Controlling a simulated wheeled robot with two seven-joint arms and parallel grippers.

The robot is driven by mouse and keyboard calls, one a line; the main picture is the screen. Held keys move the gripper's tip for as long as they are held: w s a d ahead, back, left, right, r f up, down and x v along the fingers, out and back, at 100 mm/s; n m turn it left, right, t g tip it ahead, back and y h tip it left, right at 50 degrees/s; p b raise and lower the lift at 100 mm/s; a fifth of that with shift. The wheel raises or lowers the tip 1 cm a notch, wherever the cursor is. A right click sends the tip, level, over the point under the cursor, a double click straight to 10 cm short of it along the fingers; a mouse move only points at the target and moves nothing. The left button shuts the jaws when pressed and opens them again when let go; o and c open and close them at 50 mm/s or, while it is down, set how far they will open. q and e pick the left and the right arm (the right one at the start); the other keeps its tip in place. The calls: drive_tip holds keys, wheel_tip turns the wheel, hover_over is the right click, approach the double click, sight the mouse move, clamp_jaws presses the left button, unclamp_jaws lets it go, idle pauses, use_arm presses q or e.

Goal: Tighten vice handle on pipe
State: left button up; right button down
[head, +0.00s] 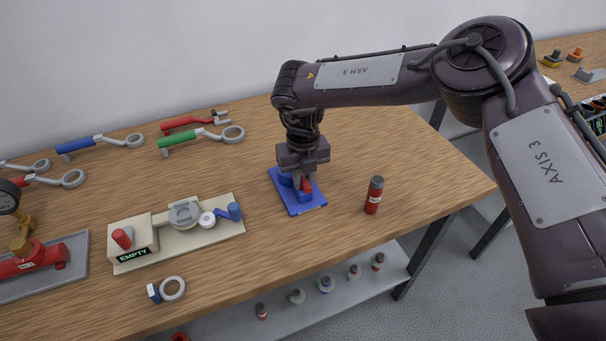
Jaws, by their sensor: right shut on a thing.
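A small blue vice (310,205) stands on the table, right of the middle, on a flat blue base. A short red piece (306,186) shows at the vice, just under my right gripper. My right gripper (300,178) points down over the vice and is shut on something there. The fingers hide most of the grasp, so I cannot tell clearly whether they hold the red piece or another part of the vice. A red cylinder with a dark top and a white label (374,196) stands upright to the right of the vice, apart from it. My left gripper is out of view.
A beige fixture marked EMPTY (135,250) lies left of the vice. Blue (100,145), green (200,138) and red (190,122) handled tools lie behind it. A grey tray with red piping (70,280) is at far left. Bare wood surrounds the vice.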

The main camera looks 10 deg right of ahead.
drive_tip(key=m, duration=0.2)
drive_tip(key=shift+m, duration=0.3)
drive_tip(key=shift+m+p, duration=0.55)
drive_tip(key=shift+m, duration=1.25)
drive_tip(key=m+p, duration=0.1)
drive_tip(key=m, duration=0.1)
drive_tip(key=shift+m, duration=0.7)
